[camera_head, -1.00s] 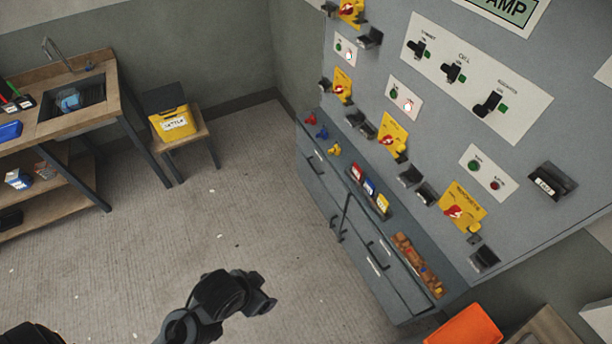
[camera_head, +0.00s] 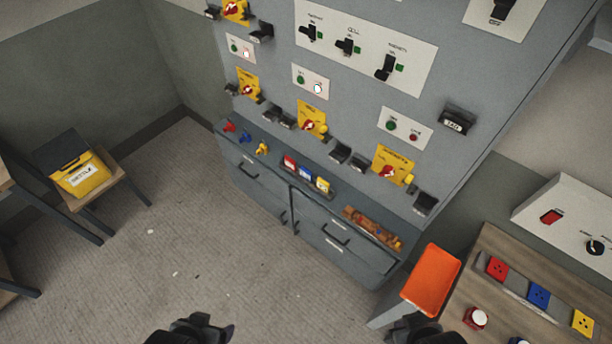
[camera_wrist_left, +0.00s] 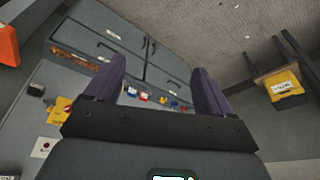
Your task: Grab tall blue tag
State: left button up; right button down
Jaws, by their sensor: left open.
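The tall blue tag (camera_head: 306,174) stands between a red tag (camera_head: 290,163) and a yellow tag (camera_head: 322,186) in a dark holder on the grey cabinet's ledge. My left gripper (camera_head: 208,326) is at the bottom of the head view, well apart from the tags. In the left wrist view its two fingers (camera_wrist_left: 158,72) are spread and empty.
Small red, blue and yellow pieces (camera_head: 246,138) lie left of the tags. A box of brown items (camera_head: 372,228) is to their right. An orange tray (camera_head: 431,279) and wooden bench (camera_head: 490,250) stand at the right. The switch panel (camera_head: 360,100) rises behind the ledge. Floor in front is open.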

pick_arm(q)
jog(key=shift+a, duration=0.1)
jog(key=o, duration=0.3)
dwell(0.3)
